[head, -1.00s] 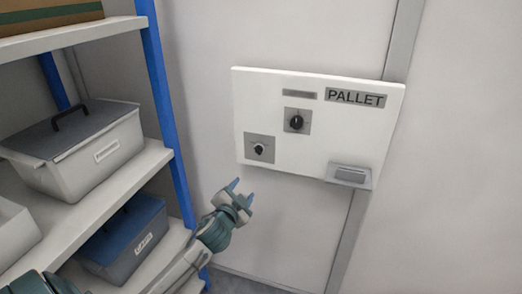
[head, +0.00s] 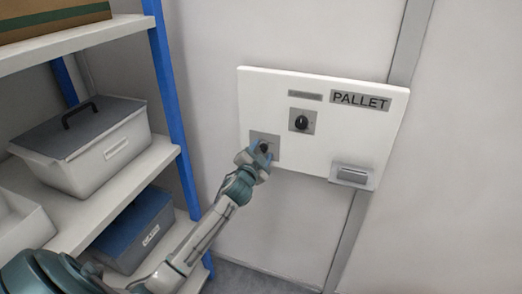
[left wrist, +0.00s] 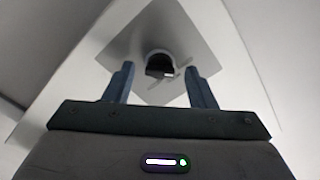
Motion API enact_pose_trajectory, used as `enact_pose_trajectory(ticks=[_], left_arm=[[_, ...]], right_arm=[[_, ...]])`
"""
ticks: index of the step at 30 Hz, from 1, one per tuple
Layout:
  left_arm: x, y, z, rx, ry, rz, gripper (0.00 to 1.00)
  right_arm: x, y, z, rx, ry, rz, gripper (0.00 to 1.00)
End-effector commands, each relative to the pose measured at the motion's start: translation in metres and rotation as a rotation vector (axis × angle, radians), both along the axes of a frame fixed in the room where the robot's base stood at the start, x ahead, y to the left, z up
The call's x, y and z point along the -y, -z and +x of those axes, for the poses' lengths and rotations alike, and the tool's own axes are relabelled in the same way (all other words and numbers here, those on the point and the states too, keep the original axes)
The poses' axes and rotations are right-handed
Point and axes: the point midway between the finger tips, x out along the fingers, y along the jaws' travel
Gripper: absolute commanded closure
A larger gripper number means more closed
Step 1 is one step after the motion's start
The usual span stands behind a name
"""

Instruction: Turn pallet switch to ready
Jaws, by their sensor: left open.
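A white panel labelled PALLET (head: 325,137) is fixed on the wall in the head view. Its lower-left grey plate carries a black rotary knob (left wrist: 160,64), seen between my fingers in the left wrist view. A second black knob (head: 302,122) sits on the upper plate, to the right. My left gripper (head: 262,150) is at the lower-left knob, partly covering it and its plate. The left wrist view shows the left gripper (left wrist: 158,85) open, one finger on each side of the knob, with gaps and no visible contact. The knob markings are too blurred to read. My right gripper is not in view.
A shelf rack with a blue post (head: 174,110) stands to the left, holding a grey lidded bin (head: 85,150) and a blue-lidded bin (head: 130,228). A small grey box (head: 352,174) sticks out at the panel's lower right. The wall right of the panel is clear.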

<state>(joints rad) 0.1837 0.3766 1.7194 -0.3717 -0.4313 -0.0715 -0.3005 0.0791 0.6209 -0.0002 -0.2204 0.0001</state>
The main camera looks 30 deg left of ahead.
Motion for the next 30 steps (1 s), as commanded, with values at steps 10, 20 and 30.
enact_pose_trajectory(ticks=[10,20,30], left_arm=[[0.0,0.0,0.001,0.0,0.0,-0.001,0.61],[0.0,0.0,0.001,-0.001,0.0,0.003,0.94],[0.0,-0.001,0.001,-0.032,0.0,0.12,0.94]], right_arm=[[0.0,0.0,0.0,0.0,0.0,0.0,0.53],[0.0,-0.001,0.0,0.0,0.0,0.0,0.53],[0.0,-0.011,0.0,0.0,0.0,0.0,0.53]])
